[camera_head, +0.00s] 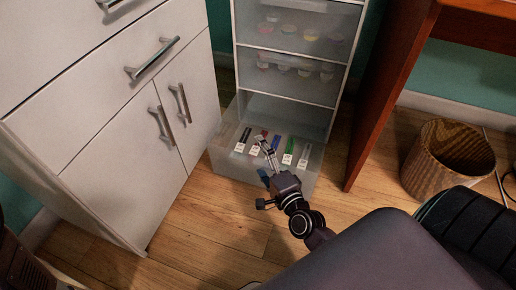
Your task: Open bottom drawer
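The translucent drawer unit (290,60) stands between the white cabinet and the wooden desk. Its bottom drawer (234,168) is pulled out towards me, and its open top shows several small coloured items with white labels (287,152) inside. My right gripper (264,146) reaches in from the lower right over the drawer's front edge. Its fingertips overlap the labelled items in the picture. I cannot tell whether it touches the drawer or how far its fingers are apart. My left gripper is out of view.
The white cabinet (125,120) with metal handles stands close on the left. The wooden desk's side panel (385,95) rises close on the right. A woven basket (447,160) stands under the desk. The wooden floor (215,222) in front of the drawer is clear.

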